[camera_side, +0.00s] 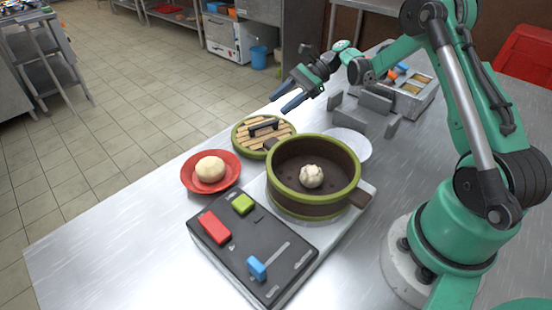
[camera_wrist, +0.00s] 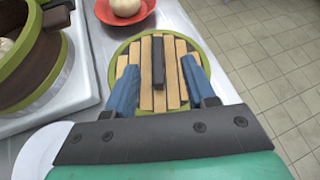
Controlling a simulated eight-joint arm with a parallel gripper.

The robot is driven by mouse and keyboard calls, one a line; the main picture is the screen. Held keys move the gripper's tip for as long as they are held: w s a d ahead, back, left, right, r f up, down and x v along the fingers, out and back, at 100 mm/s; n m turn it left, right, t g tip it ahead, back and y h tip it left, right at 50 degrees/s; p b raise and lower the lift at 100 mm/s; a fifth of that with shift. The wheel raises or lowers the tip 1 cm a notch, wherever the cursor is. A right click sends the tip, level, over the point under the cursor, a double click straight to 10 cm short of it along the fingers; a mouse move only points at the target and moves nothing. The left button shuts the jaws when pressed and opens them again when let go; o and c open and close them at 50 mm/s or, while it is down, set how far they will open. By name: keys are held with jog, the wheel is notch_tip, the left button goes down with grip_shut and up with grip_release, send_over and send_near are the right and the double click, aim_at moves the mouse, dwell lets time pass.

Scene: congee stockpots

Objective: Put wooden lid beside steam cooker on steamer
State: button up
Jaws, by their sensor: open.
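The wooden lid (camera_side: 254,134) lies on the metal table behind and left of the steamer. It is round, with wooden slats, a green rim and a dark bar handle (camera_side: 263,125). In the wrist view the lid (camera_wrist: 145,85) shows between my fingers, with its handle (camera_wrist: 158,70) upright in the picture. My gripper (camera_side: 289,96) is open and empty, above the lid and apart from it; its blue fingers also show in the wrist view (camera_wrist: 160,88). The steamer (camera_side: 285,203) is a brown pot with green rims, uncovered, with a pale bun (camera_side: 312,176) inside. It stands on the cooker (camera_side: 345,211).
A red bowl (camera_side: 190,186) with a dough ball (camera_side: 210,168) stands left of the steamer. The cooker's dark panel (camera_side: 235,252) carries red, green and blue controls. A white plate (camera_side: 358,143), grey blocks (camera_side: 376,101) and a metal tray (camera_side: 414,101) stand beyond the steamer.

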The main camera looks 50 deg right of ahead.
jog(key=s+a+r+n+h, duration=0.3)
jog(key=a+r+n+h, duration=0.2)
jog(key=a+r+n, duration=0.15)
jog(key=s+a+r+n+t+h, duration=0.1)
jog(key=s+a+n+t+h, duration=0.1)
jog(key=s+n+h, duration=0.3)
jog(key=s+a+n, duration=0.1)
jog(key=s+n, duration=0.3)
jog(key=n, duration=0.3)
jog(key=shift+h, duration=0.4)
jog(key=shift+o, duration=0.5)
jog(key=shift+s+a+f+n+t+h, duration=0.15)
jog(key=shift+s+n+t+h, duration=0.3)
jog(key=shift+n, duration=0.4)
jog(key=shift+w, duration=0.15)
